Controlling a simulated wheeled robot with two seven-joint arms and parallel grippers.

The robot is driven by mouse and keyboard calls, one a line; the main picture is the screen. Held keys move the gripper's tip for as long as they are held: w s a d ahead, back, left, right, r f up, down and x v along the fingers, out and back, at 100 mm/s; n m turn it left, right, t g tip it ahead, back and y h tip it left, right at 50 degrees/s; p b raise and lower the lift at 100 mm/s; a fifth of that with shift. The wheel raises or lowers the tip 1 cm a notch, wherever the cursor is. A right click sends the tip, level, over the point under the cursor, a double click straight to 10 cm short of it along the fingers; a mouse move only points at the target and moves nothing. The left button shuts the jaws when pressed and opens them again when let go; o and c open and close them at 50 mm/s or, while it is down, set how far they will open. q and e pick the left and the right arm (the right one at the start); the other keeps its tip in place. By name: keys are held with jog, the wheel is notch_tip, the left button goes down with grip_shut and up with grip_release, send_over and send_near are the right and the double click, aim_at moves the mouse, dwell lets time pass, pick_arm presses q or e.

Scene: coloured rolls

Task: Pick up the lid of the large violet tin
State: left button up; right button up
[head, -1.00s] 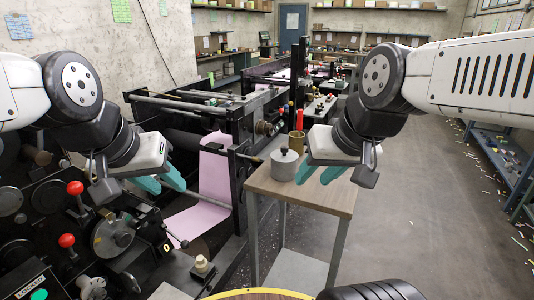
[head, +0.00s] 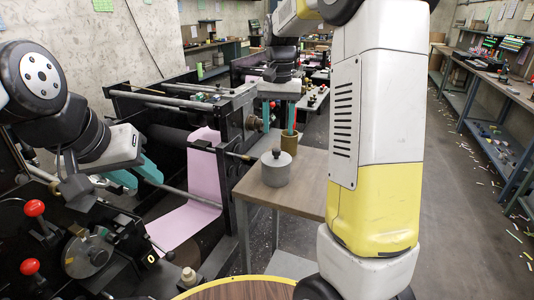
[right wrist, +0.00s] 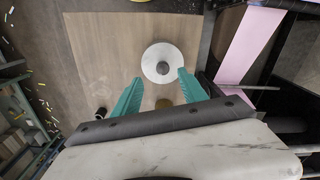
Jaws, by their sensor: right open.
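A grey round tin (head: 276,170) with a lid and a small dark knob stands upright on the wooden table; its lid (right wrist: 154,52) shows from above in the right wrist view. I see no violet colour on it. My right gripper (head: 278,114) points down above the far side of the table, beyond the tin and near the brass cup. Its teal fingers (right wrist: 159,86) are apart and empty in the right wrist view, with the lid showing beyond them. My left gripper (head: 146,182) is open and empty by the machine, left of the table.
A black machine with a pink sheet (head: 203,180) borders the table's left. My right arm hides the table's right side.

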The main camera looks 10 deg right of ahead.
aim_at(276, 149)
jog(key=f, duration=0.8)
jog(key=shift+w+a, duration=0.1)
jog(key=shift+w, duration=0.25)
jog(key=shift+c, duration=0.2)
jog(key=shift+r, duration=0.1)
grip_shut()
